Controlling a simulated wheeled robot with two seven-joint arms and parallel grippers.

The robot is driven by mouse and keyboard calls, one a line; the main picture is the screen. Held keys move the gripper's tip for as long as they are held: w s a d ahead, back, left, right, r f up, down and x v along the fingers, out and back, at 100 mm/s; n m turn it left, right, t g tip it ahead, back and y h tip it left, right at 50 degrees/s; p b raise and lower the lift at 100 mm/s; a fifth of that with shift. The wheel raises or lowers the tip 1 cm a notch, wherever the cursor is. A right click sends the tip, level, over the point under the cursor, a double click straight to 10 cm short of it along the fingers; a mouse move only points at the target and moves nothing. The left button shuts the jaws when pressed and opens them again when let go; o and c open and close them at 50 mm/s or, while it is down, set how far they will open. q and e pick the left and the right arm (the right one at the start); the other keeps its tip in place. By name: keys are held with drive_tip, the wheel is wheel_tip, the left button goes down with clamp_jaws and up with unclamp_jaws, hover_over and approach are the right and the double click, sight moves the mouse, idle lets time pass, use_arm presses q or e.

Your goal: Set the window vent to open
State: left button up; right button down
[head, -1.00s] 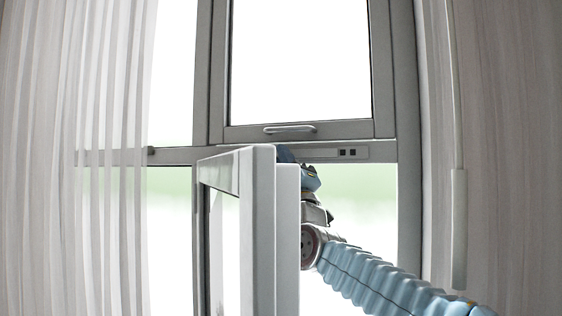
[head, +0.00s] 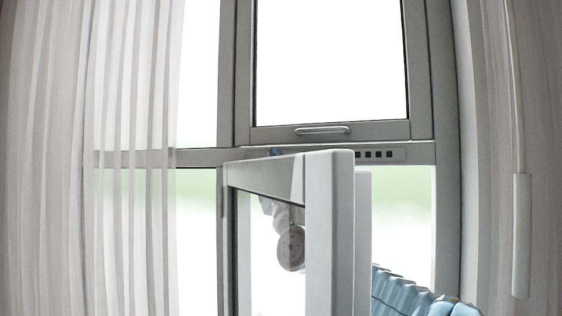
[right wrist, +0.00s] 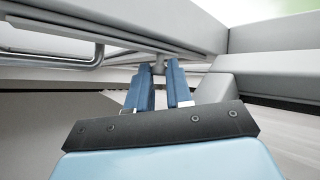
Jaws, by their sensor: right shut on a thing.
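The window vent (head: 397,155) is a slim grey strip on the window's crossbar, with several dark square slots showing. Its left part is hidden behind the open sash in the head view. My right gripper is mostly hidden by that sash. A small blue bit of it (head: 277,152) shows at the crossbar, above the sash's top edge. In the right wrist view, the blue fingers of my right gripper (right wrist: 160,67) are closed on a small grey vent knob (right wrist: 159,66) under the crossbar. My left gripper is not in view.
The open window sash (head: 330,230) juts toward me in front of my right arm. A metal handle (head: 323,129) sits above the crossbar on the upper window. Sheer curtains (head: 130,220) hang on the left, and a white rod (head: 522,235) hangs on the right.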

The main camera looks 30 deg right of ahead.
drive_tip(key=c, duration=1.4)
unclamp_jaws()
drive_tip(key=shift+a, duration=0.1)
drive_tip(key=shift+c, duration=0.2)
drive_tip(key=o, duration=0.4)
drive_tip(key=shift+w+a+y, duration=0.1)
drive_tip(key=shift+w+y, duration=0.1)
drive_tip(key=shift+y, duration=0.1)
drive_tip(key=shift+b+v, duration=2.6)
drive_tip(key=shift+v, duration=4.35)
drive_tip(key=shift+w, duration=0.1)
